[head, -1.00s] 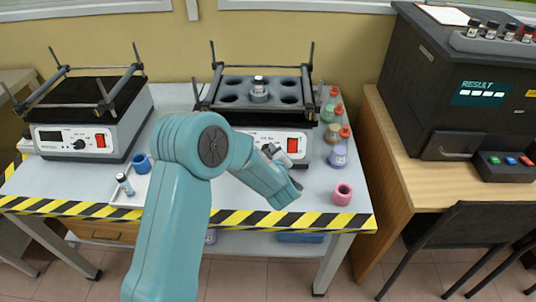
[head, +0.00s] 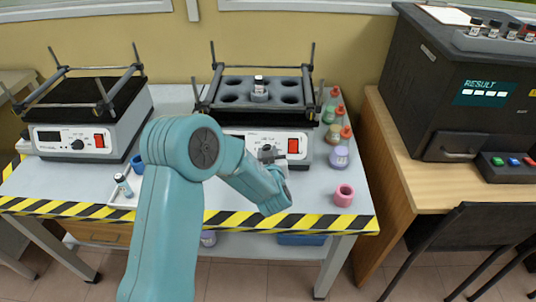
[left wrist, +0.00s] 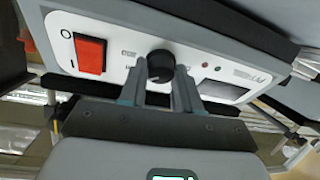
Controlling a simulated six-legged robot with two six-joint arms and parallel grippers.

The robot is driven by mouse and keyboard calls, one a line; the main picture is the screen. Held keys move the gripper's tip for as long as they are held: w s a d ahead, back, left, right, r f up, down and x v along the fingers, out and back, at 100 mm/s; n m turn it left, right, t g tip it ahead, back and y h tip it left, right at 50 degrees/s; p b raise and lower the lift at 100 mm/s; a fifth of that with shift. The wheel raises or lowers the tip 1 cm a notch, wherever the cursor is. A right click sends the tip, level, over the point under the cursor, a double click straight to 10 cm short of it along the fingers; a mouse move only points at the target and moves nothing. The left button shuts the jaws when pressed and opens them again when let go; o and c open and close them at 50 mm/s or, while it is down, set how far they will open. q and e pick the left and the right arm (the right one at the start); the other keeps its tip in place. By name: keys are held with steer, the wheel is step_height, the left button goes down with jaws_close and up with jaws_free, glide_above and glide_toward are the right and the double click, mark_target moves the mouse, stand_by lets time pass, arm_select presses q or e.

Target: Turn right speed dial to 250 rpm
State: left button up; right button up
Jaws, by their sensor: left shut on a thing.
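The right shaker (head: 312,146) stands at the back of the table, with a white front panel and a red switch (head: 293,146). My left gripper (head: 268,152) is at this panel, left of the switch. In the left wrist view, where the panel looks upside down, its two fingers (left wrist: 158,88) are shut on the black speed dial (left wrist: 160,64), one on each side. The dark display (left wrist: 216,88) shows no legible number. In the head view my arm and gripper hide the dial and much of the panel. My right gripper is not in view.
A second shaker (head: 120,131) stands at the left. A small vial (head: 123,185) and a blue holder (head: 137,163) are at the left front. A dark analyzer (head: 440,95) stands at the right.

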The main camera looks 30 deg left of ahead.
arm_select(q)
steer(key=shift+f, duration=0.1)
steer(key=o, duration=1.1)
steer(key=shift+c, duration=0.2)
steer(key=v, duration=1.6)
steer(key=shift+s, duration=0.25)
